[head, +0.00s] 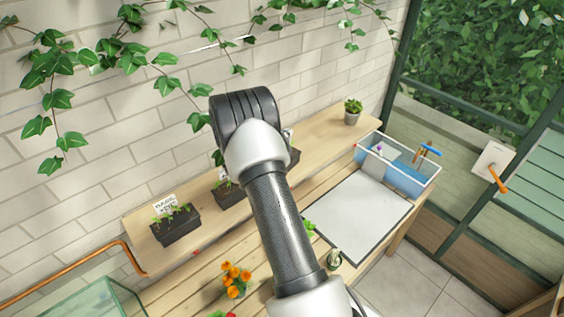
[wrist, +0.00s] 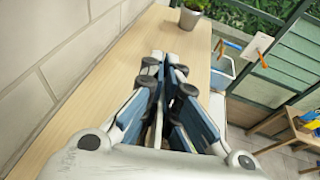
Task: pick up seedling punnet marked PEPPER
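Several dark seedling punnets stand along the raised wooden shelf in the head view. The left one (head: 175,224) has small green seedlings and a white label (head: 165,205) whose dark lettering is too small to read surely. A second punnet (head: 229,194) stands to its right, partly behind my arm. A third dark punnet (head: 295,157) is mostly hidden by my arm. I cannot tell which is marked PEPPER. My gripper (wrist: 165,60) is above the shelf in the wrist view, its fingertips close together, with nothing visible held. It is hidden behind my arm in the head view.
A potted plant (head: 352,111) stands at the shelf's right end. A blue bin (head: 403,177) and a pale tray (head: 358,217) are at the bench's right. Orange flowers (head: 235,279) stand in front. A brick wall (head: 80,150) with ivy runs behind the shelf.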

